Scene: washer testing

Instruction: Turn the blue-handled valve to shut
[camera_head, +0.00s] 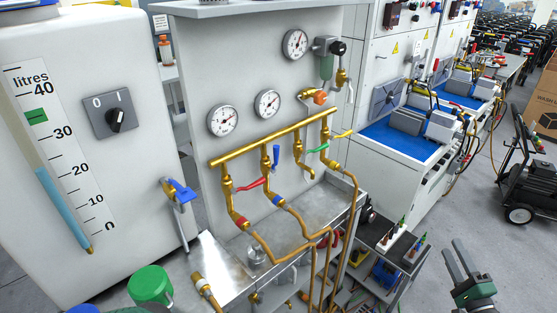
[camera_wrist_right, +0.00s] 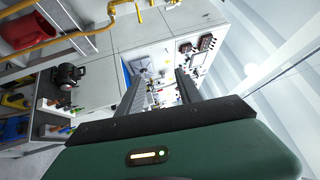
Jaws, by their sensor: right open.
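The blue-handled valve (camera_head: 276,157) is on the second branch of the brass manifold (camera_head: 262,145) in the head view. Its blue lever stands roughly upright, along the pipe. My right gripper (camera_head: 453,253) is at the lower right of the head view, well right of the manifold and apart from it. Its two fingers are spread with nothing between them, as the right wrist view (camera_wrist_right: 160,75) also shows. I cannot make out the blue lever in the wrist view. My left gripper is not in view.
Neighbouring valves have a red lever (camera_head: 251,184), a green lever (camera_head: 318,148) and a yellow lever (camera_head: 343,134). Copper pipes (camera_head: 352,205) run down in front of the bench. A cart with bottles (camera_head: 395,245) stands between my right gripper and the bench.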

